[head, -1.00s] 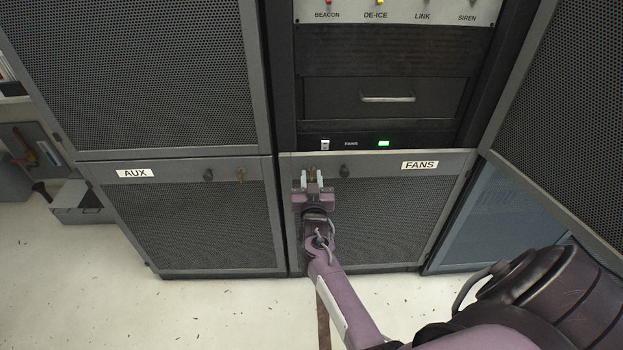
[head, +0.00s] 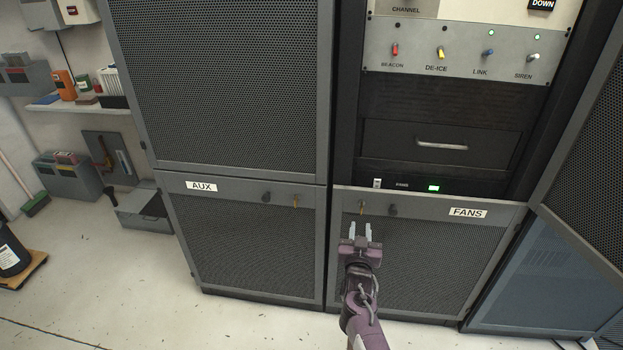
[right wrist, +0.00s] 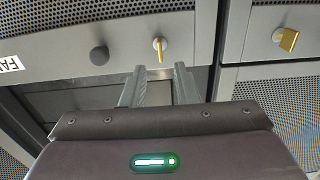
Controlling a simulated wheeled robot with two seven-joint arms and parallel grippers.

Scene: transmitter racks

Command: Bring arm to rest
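My right gripper (head: 360,231) is in front of the FANS panel (head: 428,262), just below its brass key (head: 361,207) and dark knob (head: 392,210). Its two pale fingers stand apart with nothing between them. In the right wrist view the open fingers (right wrist: 159,86) point toward the brass key (right wrist: 159,47), which sits beyond their tips; the dark knob (right wrist: 99,56) is left of it. The gripper looks apart from the key. My left gripper is in neither view.
The AUX panel (head: 250,245) with its own key (head: 295,200) is at left. Above FANS are a drawer (head: 430,143) and a switch row (head: 460,52). A mesh door (head: 590,150) stands at right. A grey bin (head: 143,207) sits on the floor at left. The floor in front is clear.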

